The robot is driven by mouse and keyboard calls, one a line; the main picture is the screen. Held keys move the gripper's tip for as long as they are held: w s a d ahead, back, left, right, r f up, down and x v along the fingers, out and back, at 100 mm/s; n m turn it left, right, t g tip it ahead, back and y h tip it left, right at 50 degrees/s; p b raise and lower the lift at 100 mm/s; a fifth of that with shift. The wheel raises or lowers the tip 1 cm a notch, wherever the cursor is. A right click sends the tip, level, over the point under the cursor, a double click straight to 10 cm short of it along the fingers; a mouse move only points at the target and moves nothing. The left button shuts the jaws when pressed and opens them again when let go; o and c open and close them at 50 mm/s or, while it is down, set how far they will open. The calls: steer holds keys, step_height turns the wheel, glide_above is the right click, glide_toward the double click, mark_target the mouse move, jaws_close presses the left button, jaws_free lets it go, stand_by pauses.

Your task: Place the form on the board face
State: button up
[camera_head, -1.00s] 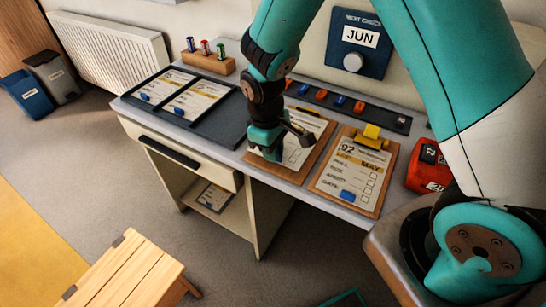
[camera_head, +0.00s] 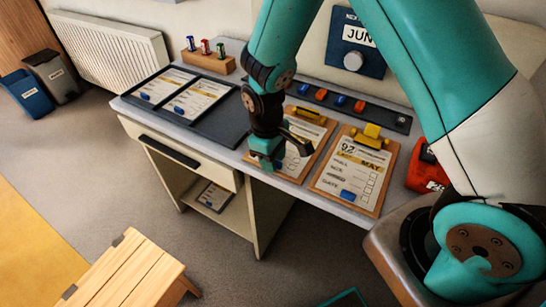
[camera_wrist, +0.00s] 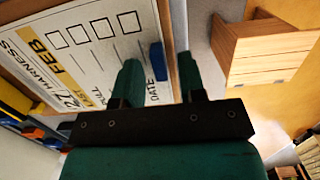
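A white form (camera_wrist: 85,50) reading HARNESS and FEB lies on a wooden clipboard (camera_wrist: 173,25) in the wrist view. A small blue tab (camera_wrist: 158,62) sits at the form's edge. My gripper (camera_wrist: 158,75) is open, its fingers on either side of the tab with gaps showing. In the head view my gripper (camera_head: 268,160) is over the near left part of this clipboard (camera_head: 314,157) and hides much of the form. The clipboard has a yellow clip (camera_head: 308,114). Whether the fingers touch the form cannot be told.
A second clipboard (camera_head: 318,188) with a MAY form stands to the right. A dark tray (camera_head: 222,122) at left holds two forms and has an empty right slot. A rail with coloured tabs (camera_head: 380,113) runs behind. A red box (camera_head: 424,168) is at right; a wooden stool (camera_head: 120,275) is in front.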

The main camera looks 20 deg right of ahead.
step_height(320, 180, up, 12)
steer(key=w+f, duration=0.1)
steer(key=s+a+r+y, duration=0.2)
steer(key=s+r, duration=0.5)
steer(key=s, duration=0.2)
steer(key=s+a+r+t+y, duration=0.1)
steer(key=s+a+r+y, duration=0.1)
steer(key=s+r, duration=0.5)
steer(key=s+y, duration=0.1)
steer(key=s, duration=0.2)
steer(key=shift+s+a, duration=0.3)
steer(key=shift+d, duration=0.15)
